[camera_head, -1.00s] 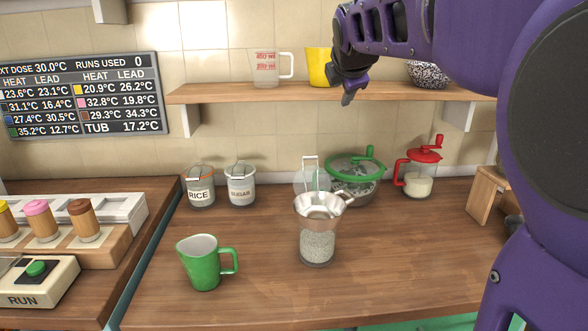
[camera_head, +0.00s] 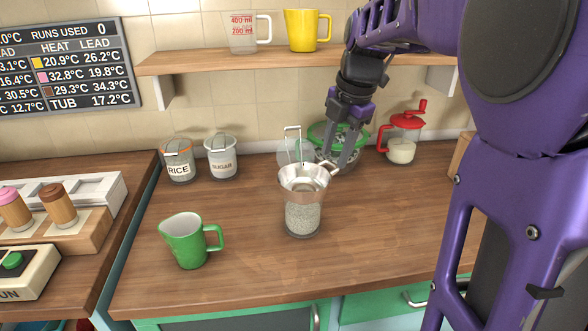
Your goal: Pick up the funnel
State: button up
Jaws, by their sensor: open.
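The metal funnel (camera_head: 304,180) sits in the mouth of a clear jar (camera_head: 303,217) filled with pale grains, near the middle of the wooden counter. Its small handle points up and right. My gripper (camera_head: 339,160) is open with its fingers pointing down, at the funnel's handle side. The fingertips overlap the handle area in the picture; I cannot tell whether they touch it. Nothing is seen held between the fingers.
A green pitcher (camera_head: 188,241) stands front left. Rice (camera_head: 178,163) and sugar (camera_head: 222,160) jars, a green-lidded bowl (camera_head: 330,136) and a red-topped grinder (camera_head: 402,146) stand behind. A shelf (camera_head: 210,64) runs above. The counter's front right is clear.

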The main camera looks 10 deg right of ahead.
aim_at(324, 187)
jog(key=x, duration=1.2)
jog(key=shift+w, duration=0.35)
grip_shut()
dwell(0.8)
